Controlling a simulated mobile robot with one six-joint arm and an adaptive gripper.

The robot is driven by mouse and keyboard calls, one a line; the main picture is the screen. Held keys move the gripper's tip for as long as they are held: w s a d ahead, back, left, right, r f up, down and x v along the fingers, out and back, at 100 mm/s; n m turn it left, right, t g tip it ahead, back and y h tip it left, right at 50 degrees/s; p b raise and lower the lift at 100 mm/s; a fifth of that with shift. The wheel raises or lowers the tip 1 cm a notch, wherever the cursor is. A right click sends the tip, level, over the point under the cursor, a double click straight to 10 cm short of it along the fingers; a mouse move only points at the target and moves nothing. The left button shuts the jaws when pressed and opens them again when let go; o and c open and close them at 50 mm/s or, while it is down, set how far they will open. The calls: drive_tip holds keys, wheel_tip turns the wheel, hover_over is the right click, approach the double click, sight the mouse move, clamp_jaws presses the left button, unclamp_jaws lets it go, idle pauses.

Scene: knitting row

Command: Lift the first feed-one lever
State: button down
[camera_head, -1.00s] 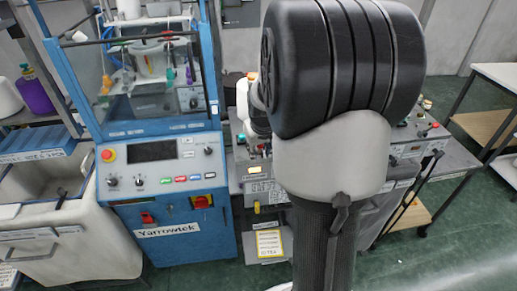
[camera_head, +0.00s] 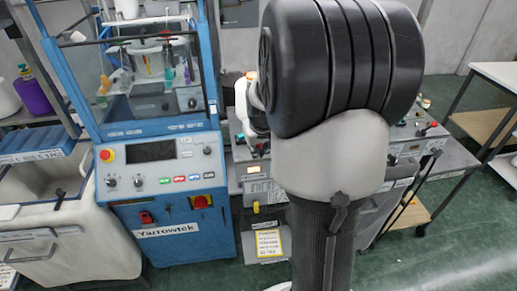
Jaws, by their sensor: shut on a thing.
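My arm fills the middle of the head view, and its large dark and white links cover much of the grey control bench (camera_head: 440,160). A small white part of my arm with an orange cap shows beside the big link, over the left end of the bench. My gripper cannot be made out; it is hidden behind the arm or too small to tell. No lever can be named for certain as the first feed-one lever. A small yellow handle (camera_head: 256,207) shows on the bench front, below a lit display (camera_head: 254,169). What my gripper touches is hidden.
A blue Yarrowtek machine (camera_head: 180,235) with a clear-fronted cabinet stands left of the bench. A pale bin (camera_head: 95,255) is at far left. A yellow-edged notice (camera_head: 268,243) hangs low on the bench. A shelved table (camera_head: 500,75) stands right, with open green floor before it.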

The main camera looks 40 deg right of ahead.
drive_tip(key=shift+r+p, duration=0.1)
drive_tip(key=shift+p, duration=0.35)
drive_tip(key=g+p, duration=0.1)
drive_tip(key=p, duration=0.1)
drive_tip(key=shift+w+d+r+y+p, duration=0.1)
drive_tip(key=shift+w+r+y+p, duration=0.1)
drive_tip(key=shift+y+p, duration=0.1)
drive_tip(key=shift+w+d+f+g+y+p, duration=0.15)
drive_tip(key=shift+g+y+p, duration=0.35)
drive_tip(key=shift+p, duration=0.65)
drive_tip(key=c, duration=1.8)
unclamp_jaws()
drive_tip(key=shift+o, duration=0.2)
drive_tip(key=r, duration=0.4)
drive_tip(key=s+a+r, duration=0.1)
drive_tip(key=r, duration=0.6)
drive_tip(key=shift+s+a+r, duration=0.2)
drive_tip(key=shift+s+r, duration=0.2)
